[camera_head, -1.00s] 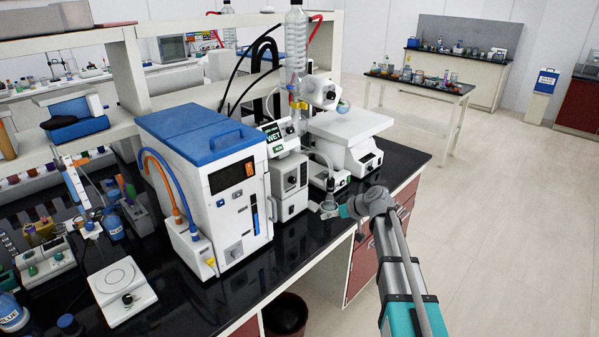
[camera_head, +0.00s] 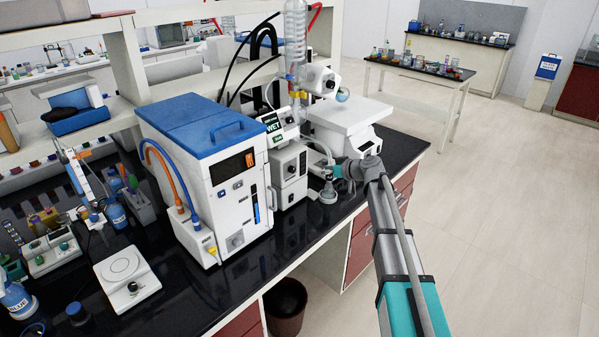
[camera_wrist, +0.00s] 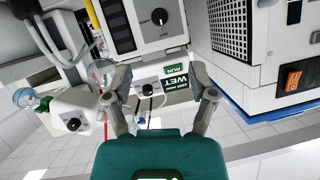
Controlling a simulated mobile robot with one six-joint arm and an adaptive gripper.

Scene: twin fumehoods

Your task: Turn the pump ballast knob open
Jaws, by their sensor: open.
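In the wrist view a round black knob (camera_wrist: 159,17) with a pale pointer sits on that panel. A second, smaller dark knob (camera_wrist: 154,86) sits on a white face beside the sign reading WET and RUN (camera_wrist: 176,78). No readable label shows which is the ballast knob. My gripper (camera_wrist: 158,72) is open and empty, its fingers apart below the panel knob in that view. In the head view my gripper (camera_head: 338,170) is right of the unit, apart from the knobs.
The blue-topped box (camera_head: 215,185) stands left of the unit. Glassware (camera_head: 329,192) is close under my gripper. A tall glass column (camera_head: 296,45) and a white flat-topped apparatus (camera_head: 347,115) stand behind. The floor (camera_head: 500,220) at the right is clear.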

